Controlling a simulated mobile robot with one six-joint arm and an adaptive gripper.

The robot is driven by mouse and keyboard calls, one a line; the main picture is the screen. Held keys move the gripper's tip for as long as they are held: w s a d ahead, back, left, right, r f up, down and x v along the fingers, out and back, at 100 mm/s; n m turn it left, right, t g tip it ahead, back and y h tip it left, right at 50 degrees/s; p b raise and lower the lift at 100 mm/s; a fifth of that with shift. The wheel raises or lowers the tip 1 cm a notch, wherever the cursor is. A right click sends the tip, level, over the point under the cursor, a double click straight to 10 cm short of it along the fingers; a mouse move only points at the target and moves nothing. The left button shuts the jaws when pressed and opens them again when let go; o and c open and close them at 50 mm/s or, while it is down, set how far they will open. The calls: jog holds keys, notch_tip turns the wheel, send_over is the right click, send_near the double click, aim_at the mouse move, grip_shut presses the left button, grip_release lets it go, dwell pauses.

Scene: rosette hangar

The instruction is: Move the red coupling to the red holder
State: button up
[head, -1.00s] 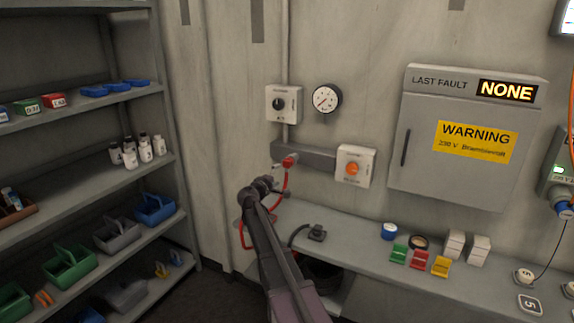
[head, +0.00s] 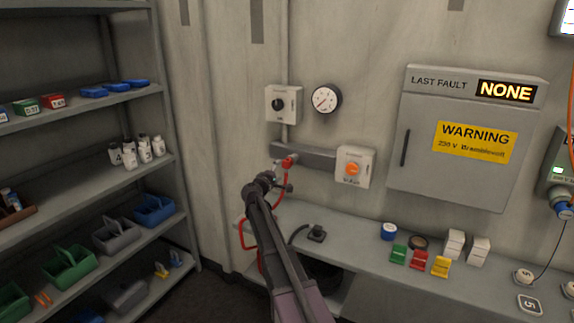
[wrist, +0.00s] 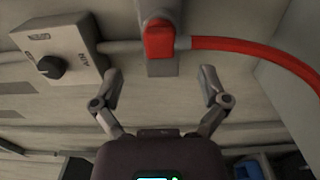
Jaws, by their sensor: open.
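The red coupling (head: 288,161) sits at the left end of a grey wall bar, with a red hose hanging from it. In the wrist view the red coupling (wrist: 158,40) is just beyond my gripper (wrist: 160,73), roughly centred between the fingertips. My gripper (head: 283,176) is open and empty, close to the coupling at its lower left in the head view. No contact shows. A small red block (head: 420,259) stands on the bench between a green and a yellow one; I cannot tell whether it is the red holder.
A grey switch box (head: 283,104) is above the bar, and a box with an orange knob (head: 353,167) is at its right end. The bench (head: 350,249) runs below, with a black fitting (head: 317,233) on it. Shelves (head: 80,168) stand at left.

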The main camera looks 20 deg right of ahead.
aim_at(285, 165)
jog(key=shift+x, duration=3.35)
grip_shut()
jog(key=shift+s+a, duration=0.1)
jog(key=shift+a, duration=0.05)
jog(key=shift+s+a, duration=0.35)
jog(key=shift+a, duration=0.05)
jog(key=shift+a, duration=0.1)
jog(key=shift+v, duration=1.1)
jog(key=shift+v, duration=1.15)
